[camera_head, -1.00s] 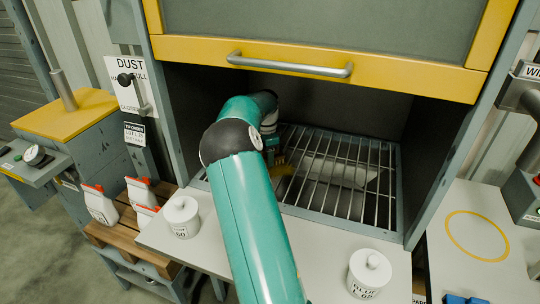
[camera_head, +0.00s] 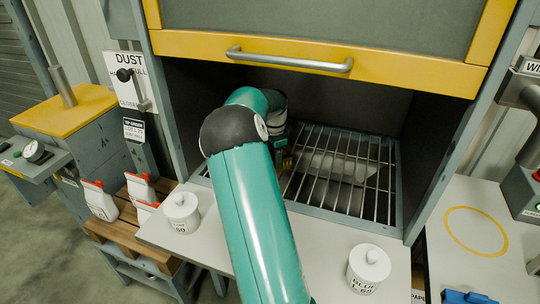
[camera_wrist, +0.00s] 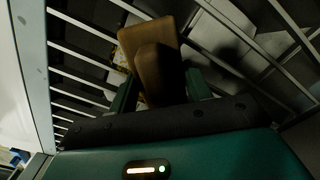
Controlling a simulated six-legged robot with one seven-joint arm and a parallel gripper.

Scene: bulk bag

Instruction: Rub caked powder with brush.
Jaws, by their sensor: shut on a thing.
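My gripper (camera_wrist: 160,92) is shut on a brown wooden brush (camera_wrist: 152,62), held between its two green fingers. In the wrist view, the brush is over the bars of a metal grate (camera_wrist: 75,57), with yellowish bristles partly visible beside it. In the head view, my arm hides most of the gripper, and a small part of the brush (camera_head: 287,163) shows at the grate's left side. A pale patch, likely the caked powder (camera_head: 340,167), lies at or under the bars to the right of the brush. I cannot tell whether the bristles touch it.
The grate sits inside a dark hood, below a raised yellow-framed door with a handle (camera_head: 290,62). Lidded white pots stand on the front ledge, left (camera_head: 181,213) and right (camera_head: 368,270).

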